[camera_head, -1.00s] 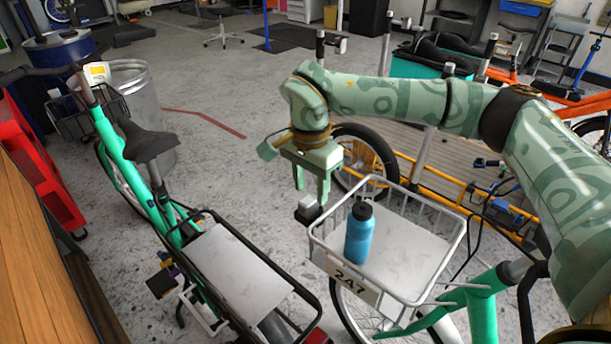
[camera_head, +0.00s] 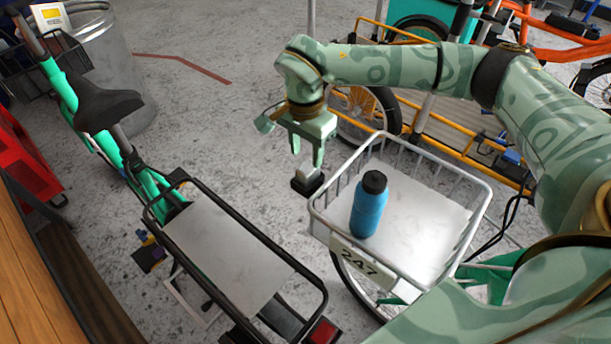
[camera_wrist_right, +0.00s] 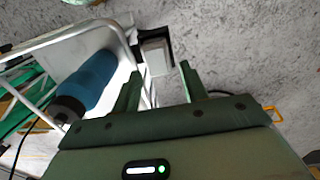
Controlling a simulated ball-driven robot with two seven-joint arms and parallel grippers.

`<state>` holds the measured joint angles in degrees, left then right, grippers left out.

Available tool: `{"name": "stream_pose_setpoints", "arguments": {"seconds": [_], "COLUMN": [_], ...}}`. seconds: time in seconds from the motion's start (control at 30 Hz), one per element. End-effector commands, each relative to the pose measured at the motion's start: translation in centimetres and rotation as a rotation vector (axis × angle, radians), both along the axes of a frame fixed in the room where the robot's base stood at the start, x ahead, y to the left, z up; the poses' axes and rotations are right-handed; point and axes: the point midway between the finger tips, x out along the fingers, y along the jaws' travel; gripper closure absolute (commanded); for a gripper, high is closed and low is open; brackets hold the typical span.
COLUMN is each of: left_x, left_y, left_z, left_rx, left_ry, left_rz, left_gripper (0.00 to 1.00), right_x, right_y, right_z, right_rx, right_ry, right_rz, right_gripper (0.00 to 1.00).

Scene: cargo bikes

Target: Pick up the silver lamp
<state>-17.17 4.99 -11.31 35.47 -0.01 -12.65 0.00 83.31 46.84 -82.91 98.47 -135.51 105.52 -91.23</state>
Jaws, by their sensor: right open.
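The silver lamp (camera_head: 307,183) is a small boxy lamp with a black body at the front left corner of the white basket. In the right wrist view the lamp (camera_wrist_right: 156,57) shows its pale silver face just beyond the fingertips. My right gripper (camera_head: 307,159) points down right above the lamp. Its two fingers are apart, and in the wrist view the lamp appears between and past the fingertips (camera_wrist_right: 158,72). Nothing is held. I cannot tell whether the fingers touch the lamp. My left gripper does not show.
The white wire basket (camera_head: 472,212) holds a blue bottle (camera_head: 369,206) near the lamp, and bears a 247 plate (camera_head: 361,261). A green bike with a rear rack (camera_head: 215,250) stands to the left. Open floor lies between the rack and the basket.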

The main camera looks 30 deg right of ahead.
Motion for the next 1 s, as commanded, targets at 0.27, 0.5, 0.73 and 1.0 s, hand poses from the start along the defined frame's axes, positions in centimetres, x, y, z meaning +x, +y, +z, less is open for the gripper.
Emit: {"name": "stream_pose_setpoints", "arguments": {"seconds": [0.27, 0.5, 0.73, 1.0], "left_x": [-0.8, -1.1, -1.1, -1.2], "left_y": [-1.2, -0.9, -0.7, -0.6], "left_z": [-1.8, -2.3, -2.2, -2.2], "left_rx": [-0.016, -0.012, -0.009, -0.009], "left_ry": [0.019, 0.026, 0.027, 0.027], "left_rz": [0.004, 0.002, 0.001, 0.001], "left_gripper": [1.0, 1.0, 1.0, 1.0], "right_x": [-0.6, -0.6, -0.6, -0.6], "right_y": [0.2, 0.1, 0.1, 0.1], "right_z": [-3.8, -5.3, -5.2, -5.1], "right_rx": [0.001, 0.0, 0.0, -0.001], "right_ry": [0.007, 0.0, 0.0, 0.0], "right_rz": [0.002, 0.0, 0.0, 0.0], "right_gripper": [0.56, 0.56, 0.9, 0.91]}}
